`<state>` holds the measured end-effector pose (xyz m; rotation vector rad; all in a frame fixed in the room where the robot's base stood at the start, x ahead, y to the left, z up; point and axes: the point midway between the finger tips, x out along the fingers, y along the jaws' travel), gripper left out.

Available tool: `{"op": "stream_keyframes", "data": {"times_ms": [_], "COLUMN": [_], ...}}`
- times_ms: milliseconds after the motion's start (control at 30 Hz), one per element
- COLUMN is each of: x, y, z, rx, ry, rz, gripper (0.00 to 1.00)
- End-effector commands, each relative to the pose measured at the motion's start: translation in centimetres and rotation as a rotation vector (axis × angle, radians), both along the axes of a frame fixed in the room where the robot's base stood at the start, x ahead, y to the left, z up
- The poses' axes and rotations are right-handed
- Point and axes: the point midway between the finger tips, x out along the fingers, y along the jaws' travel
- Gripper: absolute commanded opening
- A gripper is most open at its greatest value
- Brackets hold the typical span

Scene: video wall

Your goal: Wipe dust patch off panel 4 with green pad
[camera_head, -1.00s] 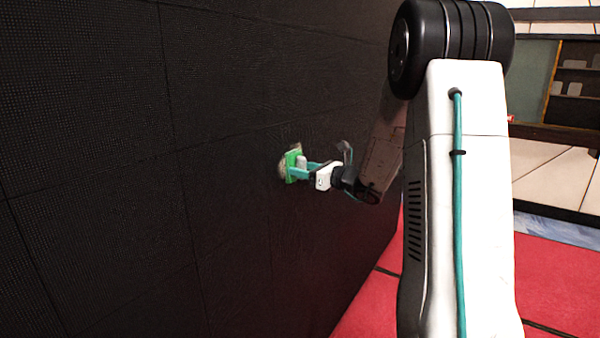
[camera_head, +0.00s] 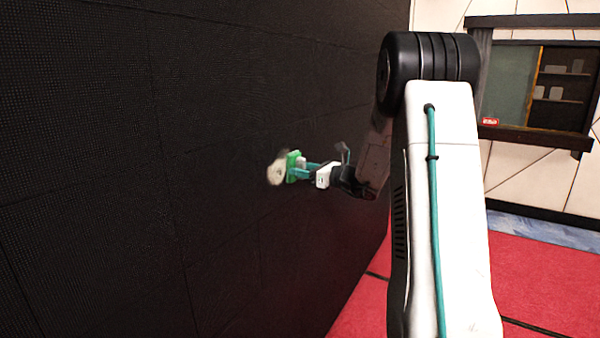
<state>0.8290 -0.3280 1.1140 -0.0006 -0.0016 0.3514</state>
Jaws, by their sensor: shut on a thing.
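The dust patch (camera_head: 276,173) is a pale, greyish round smudge on the dark video wall, left of the pad. The green pad (camera_head: 292,166) stands on edge, facing the wall, right beside the patch and overlapping its right side in this view. I cannot tell whether the pad touches the wall. My gripper (camera_head: 301,168), with teal fingers, is shut on a pale grip at the pad's back. The part of the patch behind the pad is hidden. I see no panel number.
The black video wall (camera_head: 90,150) fills the left, with thin seams between panels. Red floor matting (camera_head: 545,280) lies at lower right. A dark-framed window with shelves (camera_head: 540,85) is in the pale back wall. My white arm link stands at centre right.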

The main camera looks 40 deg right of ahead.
Motion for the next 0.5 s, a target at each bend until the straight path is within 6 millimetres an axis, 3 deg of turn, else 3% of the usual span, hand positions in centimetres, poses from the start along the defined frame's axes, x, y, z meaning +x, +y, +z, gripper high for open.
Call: {"op": "stream_keyframes", "data": {"times_ms": [167,500], "x": [0.2,-0.9], "y": [0.3,3.1], "z": [0.0,0.0], "rx": [0.001,0.001], "ry": [0.000,-0.001], "rz": [0.001,0.003], "gripper": [0.21,0.21]}}
